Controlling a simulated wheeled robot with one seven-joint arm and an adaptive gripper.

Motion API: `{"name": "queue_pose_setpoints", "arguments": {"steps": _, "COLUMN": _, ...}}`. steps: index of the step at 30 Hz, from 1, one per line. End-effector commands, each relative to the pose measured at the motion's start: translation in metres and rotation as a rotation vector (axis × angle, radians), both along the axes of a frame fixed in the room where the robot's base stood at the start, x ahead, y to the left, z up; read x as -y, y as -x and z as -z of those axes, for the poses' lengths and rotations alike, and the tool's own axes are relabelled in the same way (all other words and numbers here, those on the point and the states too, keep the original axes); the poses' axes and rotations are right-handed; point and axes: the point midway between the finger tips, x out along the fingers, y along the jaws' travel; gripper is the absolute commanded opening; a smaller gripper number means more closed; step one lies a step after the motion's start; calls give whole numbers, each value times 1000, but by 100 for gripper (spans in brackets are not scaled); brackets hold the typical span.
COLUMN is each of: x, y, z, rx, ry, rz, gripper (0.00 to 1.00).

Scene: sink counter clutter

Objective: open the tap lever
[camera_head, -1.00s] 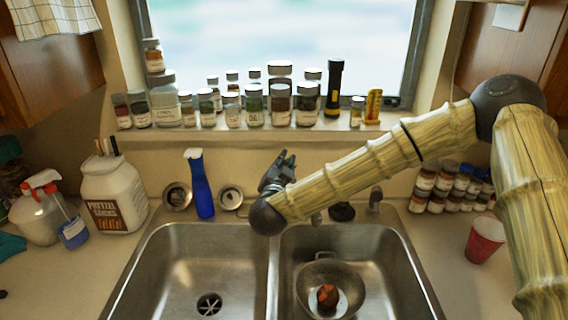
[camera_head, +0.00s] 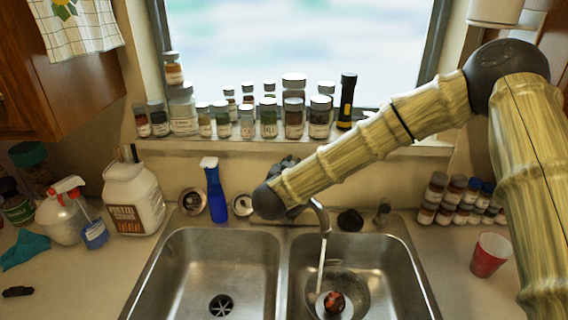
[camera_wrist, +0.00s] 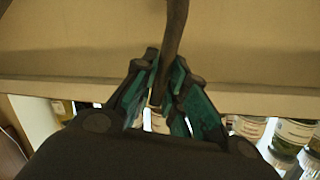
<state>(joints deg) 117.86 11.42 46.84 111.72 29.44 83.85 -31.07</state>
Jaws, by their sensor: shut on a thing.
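The tap's curved metal spout (camera_head: 322,212) rises behind the sink divider and bends over the right basin. A pale stream of water (camera_head: 321,265) falls from it. In the wrist view the dark, thin tap lever (camera_wrist: 174,32) runs down from the top edge to between the teal fingers of my gripper (camera_wrist: 166,72), which are shut on it. In the head view my gripper (camera_head: 285,168) shows only as a dark shape behind my arm, and the lever is hidden there.
The right basin (camera_head: 400,270) holds a pan (camera_head: 345,275) with a reddish round thing (camera_head: 334,303). The left basin (camera_head: 190,262) is empty. Several jars (camera_head: 293,105) line the sill; a red cup (camera_head: 490,254) stands at right.

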Motion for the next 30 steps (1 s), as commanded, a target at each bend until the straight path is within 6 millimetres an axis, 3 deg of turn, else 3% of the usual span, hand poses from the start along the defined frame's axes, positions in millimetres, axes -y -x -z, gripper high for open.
{"name": "queue_pose_setpoints", "arguments": {"steps": 16, "x": -4, "y": -5, "z": -2, "rx": -56, "ry": 46, "rz": 0, "gripper": 0}}
{"name": "queue_pose_setpoints", "arguments": {"steps": 17, "x": -4, "y": -5, "z": -2, "rx": -56, "ry": 46, "rz": 0, "gripper": 16}}
{"name": "queue_pose_setpoints", "arguments": {"steps": 20, "x": -3, "y": -5, "z": -2, "rx": -56, "ry": 46, "rz": 0, "gripper": 34}}
{"name": "queue_pose_setpoints", "arguments": {"steps": 30, "x": -4, "y": -4, "z": -2, "rx": -56, "ry": 47, "rz": 0, "gripper": 35}}
